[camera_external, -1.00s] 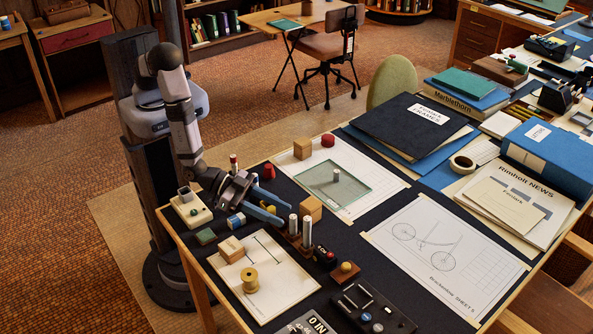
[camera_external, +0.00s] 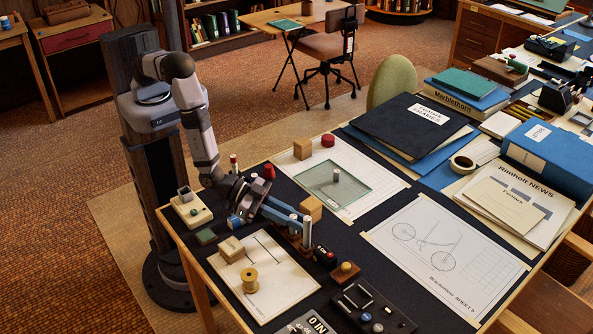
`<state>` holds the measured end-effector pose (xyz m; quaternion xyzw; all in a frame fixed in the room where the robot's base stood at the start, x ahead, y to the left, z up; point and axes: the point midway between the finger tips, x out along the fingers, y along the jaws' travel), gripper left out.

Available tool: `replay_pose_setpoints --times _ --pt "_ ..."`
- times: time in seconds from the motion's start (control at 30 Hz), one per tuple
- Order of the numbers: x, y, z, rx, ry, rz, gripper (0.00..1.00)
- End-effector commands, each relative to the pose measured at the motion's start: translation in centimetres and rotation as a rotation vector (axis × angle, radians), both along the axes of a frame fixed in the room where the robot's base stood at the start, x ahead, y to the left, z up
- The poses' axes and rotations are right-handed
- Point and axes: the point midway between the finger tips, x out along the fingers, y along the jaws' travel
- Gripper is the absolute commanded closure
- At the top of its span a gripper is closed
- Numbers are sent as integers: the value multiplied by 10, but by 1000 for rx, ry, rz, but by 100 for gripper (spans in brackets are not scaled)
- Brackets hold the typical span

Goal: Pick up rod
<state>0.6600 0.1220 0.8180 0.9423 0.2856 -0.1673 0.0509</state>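Two pale upright rods stand close together in a small brown wooden holder (camera_external: 297,240) near the front left of the drafting table. The right rod (camera_external: 307,230) shows almost whole. The left rod is mostly hidden by my gripper (camera_external: 291,222). My gripper has blue fingers and reaches in from the left, with its fingertips at the left rod. I cannot tell whether the fingers are closed on it or only beside it. Another short grey rod (camera_external: 336,176) stands on the glass plate (camera_external: 350,190) behind.
A wooden cube (camera_external: 311,208) stands just behind the holder, and a dark red-and-black item (camera_external: 326,257) lies to its right. The bicycle drawing (camera_external: 450,255) at right is clear.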

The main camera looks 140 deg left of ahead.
Motion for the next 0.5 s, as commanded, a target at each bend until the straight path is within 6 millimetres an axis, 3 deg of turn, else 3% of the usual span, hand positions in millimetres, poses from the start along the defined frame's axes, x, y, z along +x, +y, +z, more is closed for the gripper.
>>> replay_pose_setpoints --times 0.5 --pt "1 0 5 0 -2 0 100"
